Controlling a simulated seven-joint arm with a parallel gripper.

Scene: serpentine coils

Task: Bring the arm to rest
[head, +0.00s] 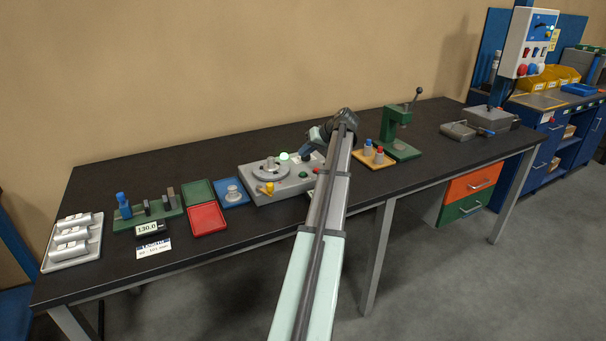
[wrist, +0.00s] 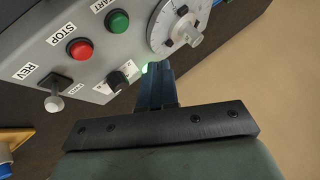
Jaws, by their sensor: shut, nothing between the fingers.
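My gripper (head: 305,155) is above the back right part of the grey coil machine (head: 285,188), with my arm stretched over the table's front edge. In the wrist view the blue-grey fingers (wrist: 152,75) are together and hold nothing. Their tips overlap the machine's panel in that view, beside a black knob (wrist: 121,80) and a lit green lamp (wrist: 145,68). I cannot tell whether they touch. The panel also has a red STOP button (wrist: 80,49), a green START button (wrist: 117,21), a REV/FWD lever (wrist: 54,102) and a white dial (wrist: 178,28).
The dark workbench (head: 140,180) carries a tray of metal cylinders (head: 72,256), a green gauge block (head: 150,219), red (head: 208,219), green and blue trays at left. A wooden tray (head: 373,164) and green press (head: 402,148) stand right of my arm.

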